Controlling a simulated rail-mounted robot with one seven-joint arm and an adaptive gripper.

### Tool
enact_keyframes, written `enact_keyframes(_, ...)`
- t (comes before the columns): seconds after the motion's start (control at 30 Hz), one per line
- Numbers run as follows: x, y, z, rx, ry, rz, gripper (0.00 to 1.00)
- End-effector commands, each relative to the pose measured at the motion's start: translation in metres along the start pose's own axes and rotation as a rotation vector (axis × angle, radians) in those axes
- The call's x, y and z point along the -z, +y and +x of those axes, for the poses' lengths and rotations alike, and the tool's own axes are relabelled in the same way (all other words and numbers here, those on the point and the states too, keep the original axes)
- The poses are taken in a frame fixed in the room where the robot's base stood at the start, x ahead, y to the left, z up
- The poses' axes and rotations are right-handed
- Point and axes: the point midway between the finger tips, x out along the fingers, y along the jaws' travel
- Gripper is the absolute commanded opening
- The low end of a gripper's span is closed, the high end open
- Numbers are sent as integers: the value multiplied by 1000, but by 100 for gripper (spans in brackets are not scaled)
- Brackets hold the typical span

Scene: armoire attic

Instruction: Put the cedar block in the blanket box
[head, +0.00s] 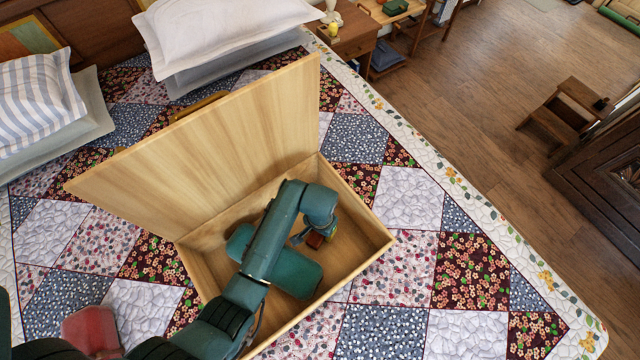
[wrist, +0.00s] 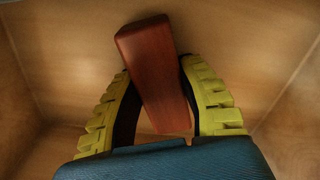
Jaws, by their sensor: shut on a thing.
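The blanket box (head: 351,268) is a pale wooden box on the bed with its lid (head: 215,135) raised. My gripper (head: 312,241) is down inside the box, towards its right side, and the arm reaches over the front wall. In the wrist view my gripper (wrist: 160,85) has its yellow padded fingers shut on the cedar block (wrist: 154,70), a reddish-brown bar held slightly tilted between them. A small part of the block (head: 316,241) shows in the head view. Wooden walls surround it in the wrist view. I cannot tell whether the block touches the box floor.
The box stands on a patchwork quilt (head: 465,330). Pillows (head: 215,30) lie behind the lid and a striped pillow (head: 40,100) lies at the left. A nightstand (head: 345,35) stands beyond the bed. The quilt right of the box is clear.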

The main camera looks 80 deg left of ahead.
Motion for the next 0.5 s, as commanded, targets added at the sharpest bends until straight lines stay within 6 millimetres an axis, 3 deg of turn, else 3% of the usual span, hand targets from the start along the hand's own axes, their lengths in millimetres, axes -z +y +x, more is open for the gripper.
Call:
enact_keyframes(0.2,0,0,3,0,-2,0,2)
enact_keyframes(0.23,0,0,3,0,-2,0,44)
enact_keyframes(0.3,0,0,2,0,-2,0,57)
enact_keyframes(0.33,0,0,2,0,-2,0,62)
enact_keyframes(0.5,0,0,2,0,-1,0,62)
